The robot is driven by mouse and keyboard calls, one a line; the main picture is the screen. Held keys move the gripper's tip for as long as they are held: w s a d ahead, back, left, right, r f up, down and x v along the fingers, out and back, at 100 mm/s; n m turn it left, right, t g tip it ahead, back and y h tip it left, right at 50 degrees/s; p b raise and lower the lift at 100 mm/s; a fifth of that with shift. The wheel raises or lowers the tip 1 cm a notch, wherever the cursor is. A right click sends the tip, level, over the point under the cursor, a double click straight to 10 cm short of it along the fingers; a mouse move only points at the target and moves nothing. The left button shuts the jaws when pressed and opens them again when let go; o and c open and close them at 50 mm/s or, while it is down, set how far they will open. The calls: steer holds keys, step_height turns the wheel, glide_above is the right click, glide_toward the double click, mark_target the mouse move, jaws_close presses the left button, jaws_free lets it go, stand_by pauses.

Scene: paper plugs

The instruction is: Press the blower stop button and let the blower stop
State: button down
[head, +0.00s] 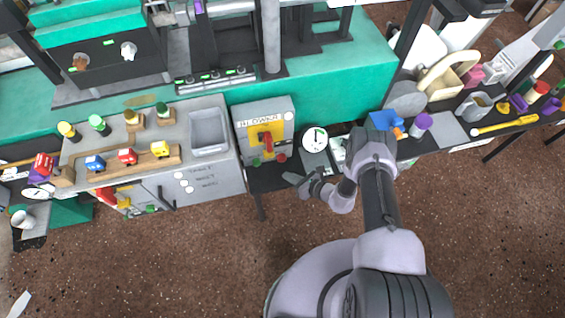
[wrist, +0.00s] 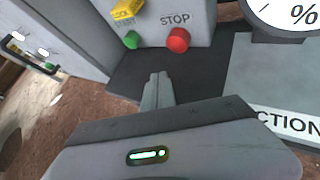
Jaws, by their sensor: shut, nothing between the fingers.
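The blower box (head: 264,118) is a grey box with a yellow and red lever switch (head: 265,139) on its front. The red stop button (head: 281,158) sits low on its right, under the word STOP. In the wrist view the stop button (wrist: 177,40) stands out from the box, with a green button (wrist: 132,40) to its left. My gripper (head: 292,180) is shut and empty, in front of and below the box. In the wrist view my gripper's fingertips (wrist: 158,78) are together, below the stop button and apart from it.
A round white dial (head: 314,139) stands right of the box; its edge shows in the wrist view (wrist: 293,14). A grey panel (head: 204,183) with a bin and toy-like coloured pieces lies to the left. A dark shelf surface (wrist: 200,75) lies under the box. Open floor is in front.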

mark_target(287, 169)
steer(key=shift+w+a, duration=0.25)
steer(key=shift+w, duration=0.55)
steer(key=shift+w+a, duration=0.25)
steer(key=shift+w, duration=0.55)
steer(key=shift+w, duration=0.1)
stand_by(0.7)
steer(key=shift+w+a, duration=0.1)
steer(key=shift+w, duration=0.2)
steer(key=shift+w+a, duration=0.1)
steer(key=shift+w, duration=0.4)
stand_by(0.8)
steer(key=shift+s, duration=0.2)
steer(key=shift+s+d+p, duration=0.25)
steer(key=shift+s+p, duration=0.3)
steer(key=shift+s, duration=0.15)
steer(key=shift+s+d+r+p, duration=0.15)
steer(key=shift+s+d+p, duration=0.1)
steer(key=shift+s+p, duration=0.45)
steer(key=shift+s+d+p, duration=0.2)
steer(key=shift+s, duration=0.7)
steer(key=shift+s+d+p, duration=0.2)
steer(key=shift+s, duration=0.65)
